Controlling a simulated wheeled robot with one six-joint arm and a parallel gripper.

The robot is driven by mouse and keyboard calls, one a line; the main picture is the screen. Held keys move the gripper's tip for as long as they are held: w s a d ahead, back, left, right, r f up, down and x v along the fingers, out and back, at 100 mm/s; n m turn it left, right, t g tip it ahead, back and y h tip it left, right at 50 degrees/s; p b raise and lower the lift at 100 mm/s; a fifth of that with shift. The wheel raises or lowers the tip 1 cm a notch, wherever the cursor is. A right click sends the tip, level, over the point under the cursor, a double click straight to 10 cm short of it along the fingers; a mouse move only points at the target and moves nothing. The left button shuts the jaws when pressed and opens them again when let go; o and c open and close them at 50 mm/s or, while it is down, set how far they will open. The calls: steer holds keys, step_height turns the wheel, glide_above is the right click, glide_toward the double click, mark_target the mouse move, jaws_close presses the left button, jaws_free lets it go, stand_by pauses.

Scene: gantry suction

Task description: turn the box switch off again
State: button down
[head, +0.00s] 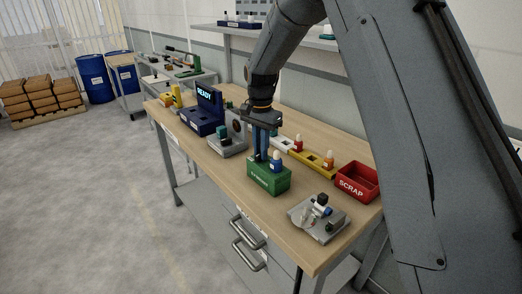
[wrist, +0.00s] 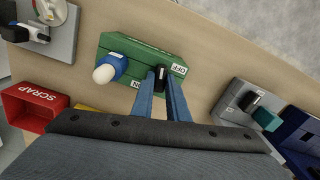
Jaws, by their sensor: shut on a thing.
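The green box (head: 268,180) stands on the workbench; in the wrist view its top (wrist: 130,48) carries a white OFF label (wrist: 179,69) on the right and an ON label (wrist: 135,84) to the left. A black switch lever (wrist: 160,76) sits between my blue fingers. My gripper (head: 260,156) points down at the box top, with its fingers shut on the lever from both sides. The fingers partly hide the lever and the box. I cannot tell which label the lever leans toward. A blue bottle with a white cap (head: 276,162) is at the box, beside my fingers.
A red SCRAP bin (head: 357,182) and a grey fixture (head: 319,217) stand to the right. A yellow tray (head: 314,165) with small bottles lies behind. A grey device (head: 228,143) and a READY display (head: 206,97) stand to the left. Bare bench shows in front.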

steer(key=shift+m, duration=1.2)
steer(key=shift+w, duration=0.1)
steer(key=c, duration=1.7)
jaws_free()
steer(key=shift+r+b, duration=1.15)
steer(key=shift+r, duration=2.8)
